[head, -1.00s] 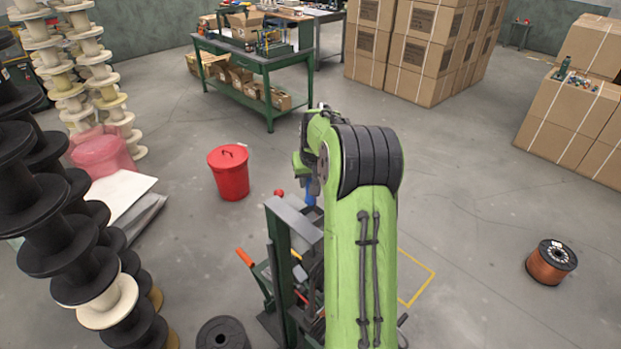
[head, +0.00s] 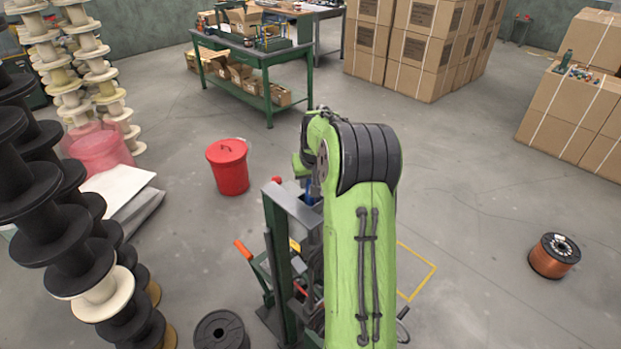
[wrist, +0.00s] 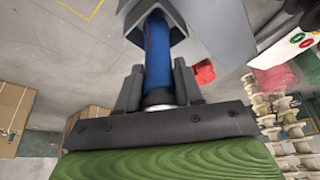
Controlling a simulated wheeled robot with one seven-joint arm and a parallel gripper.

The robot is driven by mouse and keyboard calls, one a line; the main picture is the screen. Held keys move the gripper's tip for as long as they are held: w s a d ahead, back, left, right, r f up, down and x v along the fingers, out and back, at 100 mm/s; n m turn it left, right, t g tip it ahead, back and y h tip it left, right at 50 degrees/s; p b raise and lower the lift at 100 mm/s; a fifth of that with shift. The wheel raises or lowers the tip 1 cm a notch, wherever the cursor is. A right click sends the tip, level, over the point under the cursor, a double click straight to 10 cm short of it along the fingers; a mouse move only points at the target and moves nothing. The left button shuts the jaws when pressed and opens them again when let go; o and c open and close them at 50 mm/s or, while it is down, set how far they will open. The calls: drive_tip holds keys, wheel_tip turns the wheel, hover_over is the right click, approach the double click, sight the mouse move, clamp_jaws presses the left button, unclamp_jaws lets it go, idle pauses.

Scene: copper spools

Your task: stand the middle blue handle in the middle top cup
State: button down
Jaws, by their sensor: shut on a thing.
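The blue handle (wrist: 158,55) stands between the two fingers of my gripper (wrist: 157,82) in the wrist view. The fingers are shut on it near its pale collar. Its far end is inside the angled opening of a grey metal cup (wrist: 177,20); I cannot tell whether it touches the walls or how deep it sits. In the head view, my green arm hides most of the gripper and handle, above the dark green machine frame (head: 279,250). Other cups and handles cannot be made out.
The frame has a red knob and an orange-handled lever (head: 243,250) on its left. A red bucket (head: 228,170) stands behind it.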

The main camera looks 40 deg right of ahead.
drive_tip(key=shift+f+b, duration=0.4)
drive_tip(key=shift+f, duration=0.3)
drive_tip(key=c, duration=0.7)
unclamp_jaws()
drive_tip(key=shift+r, duration=0.1)
drive_tip(key=shift+o, duration=0.2)
drive_tip(key=v, duration=1.5)
drive_tip(key=shift+r, duration=0.35)
